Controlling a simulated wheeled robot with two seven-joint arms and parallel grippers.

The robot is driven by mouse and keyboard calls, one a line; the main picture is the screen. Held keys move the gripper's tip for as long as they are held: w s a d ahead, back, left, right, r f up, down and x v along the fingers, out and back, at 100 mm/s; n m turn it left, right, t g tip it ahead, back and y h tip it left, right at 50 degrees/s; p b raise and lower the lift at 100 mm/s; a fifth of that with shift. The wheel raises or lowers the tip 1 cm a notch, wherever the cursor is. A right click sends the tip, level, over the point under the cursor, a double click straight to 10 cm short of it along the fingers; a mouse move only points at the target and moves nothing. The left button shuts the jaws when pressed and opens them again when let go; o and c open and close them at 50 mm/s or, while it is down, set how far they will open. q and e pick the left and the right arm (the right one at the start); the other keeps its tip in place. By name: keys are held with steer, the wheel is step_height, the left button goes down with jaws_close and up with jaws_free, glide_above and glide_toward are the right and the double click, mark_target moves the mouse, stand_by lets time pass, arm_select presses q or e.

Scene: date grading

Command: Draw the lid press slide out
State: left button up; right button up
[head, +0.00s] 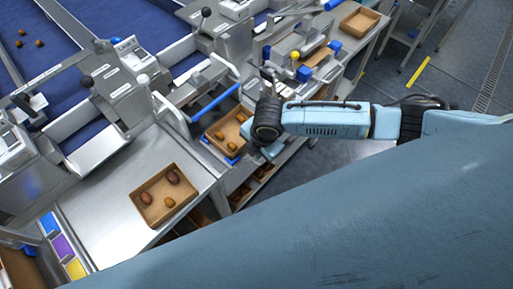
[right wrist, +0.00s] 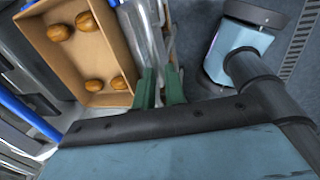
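A metal press-like fixture (head: 290,62) with a yellow knob and blue parts stands at the upper middle of the head view. I cannot tell which of its parts is the lid press slide. My right arm comes in from the right, and its wrist hangs beside this fixture; in the head view the fingers are mostly hidden. In the right wrist view, the two green fingertips of my right gripper (right wrist: 161,88) stand a little apart, close to narrow metal strips (right wrist: 146,40). Whether they grip one is unclear. My left gripper is not in view.
A cardboard box with dates (head: 212,140) sits just left of my right wrist; it also shows in the right wrist view (right wrist: 122,72). Another box of dates (head: 148,216) stands on the steel table. A blue bar (head: 215,102) lies left of the wrist.

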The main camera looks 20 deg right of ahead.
steer(key=shift+o, duration=0.6)
steer(key=shift+s, duration=0.25)
steer(key=shift+r, duration=0.1)
step_height(320, 180, up, 13)
steer(key=s+d, duration=0.1)
steer(key=s, duration=0.1)
steer(key=shift+s, duration=0.1)
